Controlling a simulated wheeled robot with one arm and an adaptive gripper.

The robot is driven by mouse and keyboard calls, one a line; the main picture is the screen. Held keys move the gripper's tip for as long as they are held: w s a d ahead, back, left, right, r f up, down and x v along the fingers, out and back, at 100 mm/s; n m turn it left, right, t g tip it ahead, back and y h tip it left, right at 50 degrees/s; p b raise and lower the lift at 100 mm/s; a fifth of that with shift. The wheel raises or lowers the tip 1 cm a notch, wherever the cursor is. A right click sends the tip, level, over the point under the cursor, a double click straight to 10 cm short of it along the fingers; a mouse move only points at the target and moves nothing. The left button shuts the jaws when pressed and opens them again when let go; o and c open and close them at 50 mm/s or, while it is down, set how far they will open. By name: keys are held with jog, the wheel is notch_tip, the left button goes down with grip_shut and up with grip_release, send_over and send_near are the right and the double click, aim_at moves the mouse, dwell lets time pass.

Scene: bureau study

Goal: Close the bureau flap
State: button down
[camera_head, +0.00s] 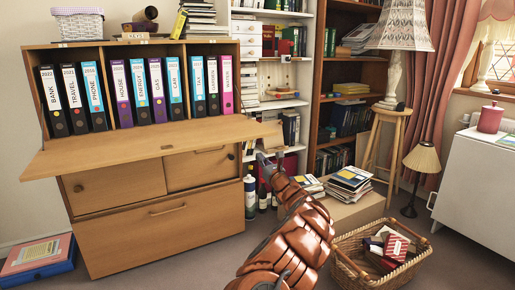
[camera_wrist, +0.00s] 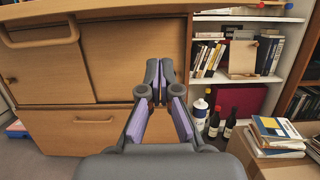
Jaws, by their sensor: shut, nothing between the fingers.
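The wooden bureau (camera_head: 130,215) stands at the left in the head view. Its flap (camera_head: 110,150) is down, lying about level below a row of binders. In the wrist view the flap's edge (camera_wrist: 90,12) crosses the top left. My gripper (camera_head: 263,158) is shut and empty, just off the flap's right end and seemingly lower in the head view. In the wrist view my gripper (camera_wrist: 160,82) points at the bureau's right side, below the flap. I cannot tell whether it touches the bureau.
Several binders (camera_head: 140,90) stand upright inside the bureau. Bottles (camera_head: 250,190) stand by its right side. Book stacks (camera_head: 350,180) on a box and a wicker basket (camera_head: 345,235) lie right of my arm. Carpet is clear before the bureau.

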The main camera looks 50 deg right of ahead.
jog(key=shift+w+d+r+b, duration=0.15)
jog(key=shift+w+r+b, duration=0.25)
jog(key=shift+r, duration=0.4)
jog(key=shift+w+d+r+b, duration=0.2)
jog(key=shift+w+r, duration=0.25)
jog(key=shift+r, duration=0.3)
jog(key=shift+w+d+r+b, duration=0.1)
jog(key=shift+w+r+b, duration=0.35)
jog(key=shift+r, duration=0.35)
jog(key=shift+r+p, duration=0.15)
jog(key=shift+p, duration=0.15)
